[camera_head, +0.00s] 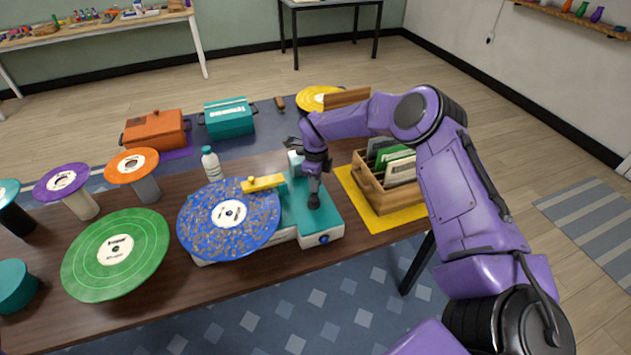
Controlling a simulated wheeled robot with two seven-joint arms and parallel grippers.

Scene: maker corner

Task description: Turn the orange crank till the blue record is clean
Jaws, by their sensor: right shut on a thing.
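The blue record (205,228) lies flat on the white and teal cleaning machine (325,218). Grey-brown specks cover much of its blue face around the white label. A yellow arm (263,183) reaches over the record's far right edge. My right gripper (314,199) points down at the teal right part of the machine, shut, with its fingers low against it. The orange crank does not show; it appears hidden in and behind my right gripper. My left gripper is not in view.
A green record (117,255) stands left of the machine. A water bottle (211,163) stands just behind the blue record. A wooden record crate (377,190) on a yellow mat is close to the right of my right gripper. Orange (155,129) and teal (228,117) boxes stand farther back.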

